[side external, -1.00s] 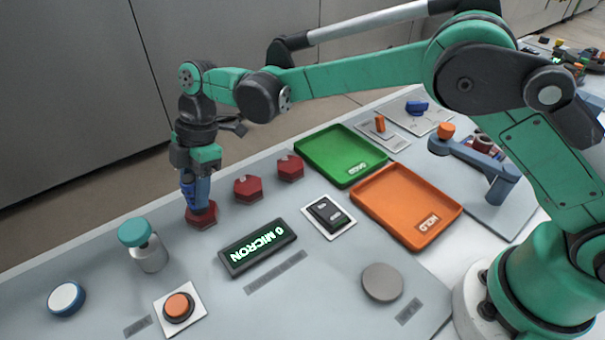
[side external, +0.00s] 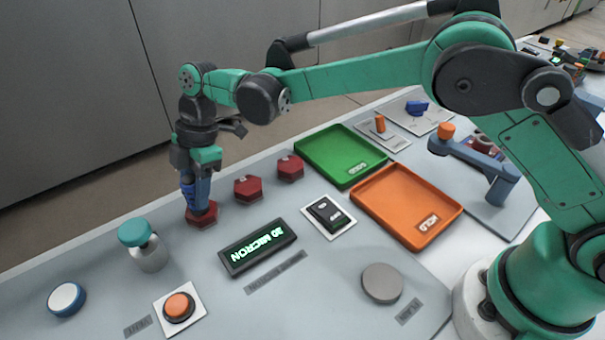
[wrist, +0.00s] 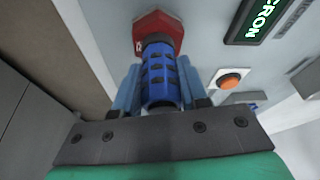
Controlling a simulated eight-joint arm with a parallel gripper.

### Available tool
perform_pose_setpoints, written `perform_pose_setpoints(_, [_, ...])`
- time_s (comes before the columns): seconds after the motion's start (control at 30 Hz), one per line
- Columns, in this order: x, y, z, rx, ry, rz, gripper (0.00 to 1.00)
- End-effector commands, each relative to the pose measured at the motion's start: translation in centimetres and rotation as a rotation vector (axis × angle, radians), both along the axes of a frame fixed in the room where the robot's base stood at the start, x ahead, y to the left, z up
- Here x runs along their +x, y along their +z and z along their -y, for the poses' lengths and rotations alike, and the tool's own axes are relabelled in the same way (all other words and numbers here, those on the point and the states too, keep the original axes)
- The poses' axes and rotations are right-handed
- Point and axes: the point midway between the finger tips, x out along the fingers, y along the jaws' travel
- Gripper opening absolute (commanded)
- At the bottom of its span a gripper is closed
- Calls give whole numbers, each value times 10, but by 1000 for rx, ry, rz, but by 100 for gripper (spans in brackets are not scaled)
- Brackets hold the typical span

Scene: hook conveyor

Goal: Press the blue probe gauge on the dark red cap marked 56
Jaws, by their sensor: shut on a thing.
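My gripper (side external: 197,182) is shut on the blue probe gauge (wrist: 160,75) and holds it upright, tip down. The gauge's lower end meets the top of the nearest dark red hexagonal cap (side external: 202,215), and the two appear to touch. That cap also shows in the wrist view (wrist: 155,22), with part of a white mark at its edge that I cannot read. Two more dark red caps, a middle one (side external: 248,190) and a far one (side external: 290,168), stand in a row beyond it. The display (side external: 258,247) shows a lit two-digit MICRON reading ending in 0.
An orange button (side external: 179,307), a black rocker switch (side external: 328,214), a green tray (side external: 310,150) and an orange tray (side external: 385,228) lie around. The table between the display and the grey disc (side external: 382,282) is clear.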

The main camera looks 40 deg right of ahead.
Motion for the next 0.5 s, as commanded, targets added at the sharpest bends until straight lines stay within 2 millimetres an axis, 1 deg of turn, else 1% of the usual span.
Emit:
perform_pose_setpoints(0.2, [0,2,0,-2,0,0,0])
perform_pose_setpoints(0.5, [0,28,0,-1,0,0,0])
